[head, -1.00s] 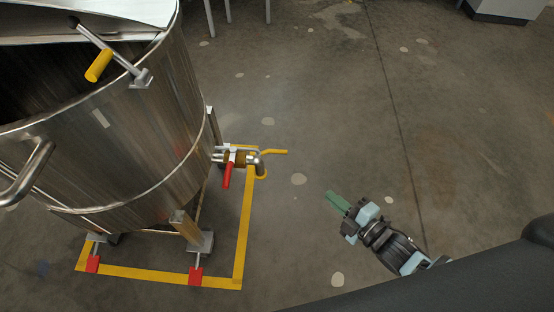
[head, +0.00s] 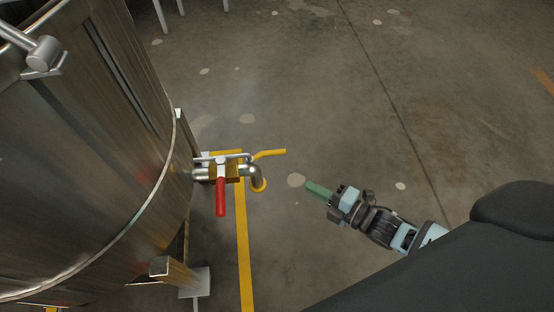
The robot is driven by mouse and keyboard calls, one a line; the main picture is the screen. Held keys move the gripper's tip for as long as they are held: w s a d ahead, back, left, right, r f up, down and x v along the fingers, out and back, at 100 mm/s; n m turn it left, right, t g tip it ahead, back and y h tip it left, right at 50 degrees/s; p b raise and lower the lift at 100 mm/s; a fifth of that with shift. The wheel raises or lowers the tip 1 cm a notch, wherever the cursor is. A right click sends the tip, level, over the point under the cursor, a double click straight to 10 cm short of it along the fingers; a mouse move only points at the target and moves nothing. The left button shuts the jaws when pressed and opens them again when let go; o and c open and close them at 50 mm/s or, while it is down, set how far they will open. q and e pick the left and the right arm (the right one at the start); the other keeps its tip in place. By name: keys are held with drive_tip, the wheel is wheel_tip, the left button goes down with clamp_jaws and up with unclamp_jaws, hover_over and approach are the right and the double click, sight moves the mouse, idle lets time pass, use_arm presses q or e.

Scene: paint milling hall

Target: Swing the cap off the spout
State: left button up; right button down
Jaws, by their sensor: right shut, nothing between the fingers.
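The spout (head: 252,171) is a bent metal pipe that sticks out from the right side of a large steel vessel (head: 110,170) and turns down at its end. A yellow cap (head: 258,186) is at the spout's lower mouth, and a yellow handle (head: 269,153) sticks out to the right above it. A brass valve body with a red lever (head: 221,196) sits between vessel and spout. My right gripper (head: 310,188), with green fingers, is shut and empty, to the right of the spout and apart from it. My left gripper is not in view.
The vessel fills the left side, with a metal leg and foot plate (head: 195,283) below. A yellow line (head: 244,260) runs on the floor under the spout. The concrete floor (head: 340,110) right of the spout is clear.

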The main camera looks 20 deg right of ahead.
use_arm(q)
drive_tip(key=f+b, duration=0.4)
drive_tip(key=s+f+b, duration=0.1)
drive_tip(key=b, duration=0.1)
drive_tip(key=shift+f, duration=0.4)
use_arm(e)
drive_tip(key=w+d+x, duration=0.1)
drive_tip(key=d+x, duration=0.1)
drive_tip(key=x, duration=1)
drive_tip(key=shift+w+f, duration=0.2)
drive_tip(key=shift+w, duration=0.35)
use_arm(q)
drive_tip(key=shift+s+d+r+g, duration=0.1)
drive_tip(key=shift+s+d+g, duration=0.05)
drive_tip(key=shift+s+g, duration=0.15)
use_arm(e)
drive_tip(key=shift+d, duration=0.15)
